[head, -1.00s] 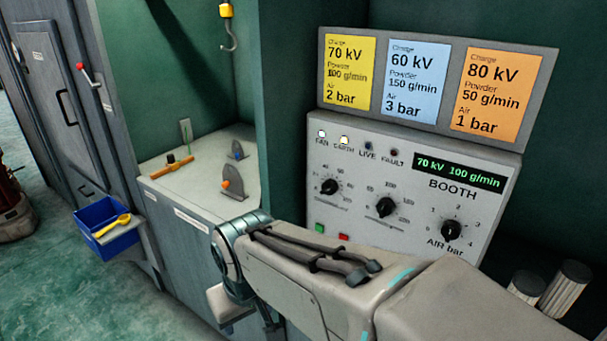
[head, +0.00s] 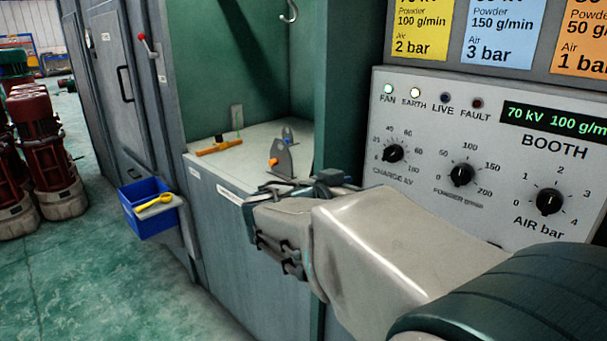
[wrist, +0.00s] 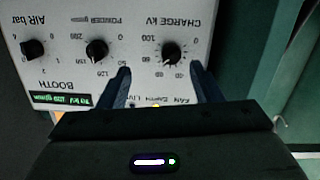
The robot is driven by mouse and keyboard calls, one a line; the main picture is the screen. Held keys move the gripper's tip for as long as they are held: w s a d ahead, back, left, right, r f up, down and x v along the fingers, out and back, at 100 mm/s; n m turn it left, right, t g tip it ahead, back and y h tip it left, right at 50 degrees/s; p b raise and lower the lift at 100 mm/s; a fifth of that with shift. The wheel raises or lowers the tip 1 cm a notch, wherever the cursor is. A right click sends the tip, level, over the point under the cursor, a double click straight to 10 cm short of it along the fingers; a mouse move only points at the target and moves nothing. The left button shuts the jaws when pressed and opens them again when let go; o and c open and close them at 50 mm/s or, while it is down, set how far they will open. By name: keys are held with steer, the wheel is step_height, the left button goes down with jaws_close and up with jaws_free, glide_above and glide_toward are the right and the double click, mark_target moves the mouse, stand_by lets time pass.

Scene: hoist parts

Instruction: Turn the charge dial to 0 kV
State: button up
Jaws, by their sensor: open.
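The charge dial (head: 393,154) is a black round knob on the grey booth panel, at the left of its row of dials. In the wrist view, which shows the panel upside down, the charge dial (wrist: 171,53) lies between and beyond my two fingertips. My gripper (wrist: 160,70) is open and empty, its dark fingers spread apart and pointing at the panel. No contact with the dial shows. The green display (head: 555,118) reads 70 kV and 100 g/min. The dial's exact pointer setting is too small to read surely.
The powder dial (head: 461,174) and air dial (head: 549,201) sit to the right of the charge dial. Fan and earth lamps are lit; live and fault are dark. Recipe cards (head: 506,30) hang above. A blue bin (head: 150,214) is at the left.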

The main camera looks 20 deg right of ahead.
mark_target(388, 158)
steer(key=shift+m+t+h, duration=0.6)
steer(key=x, duration=0.4)
steer(key=w+r+x, duration=0.1)
steer(key=x, duration=0.9)
steer(key=shift+w+a+r, duration=0.15)
steer(key=shift+w+a, duration=0.05)
steer(key=shift+w, duration=0.2)
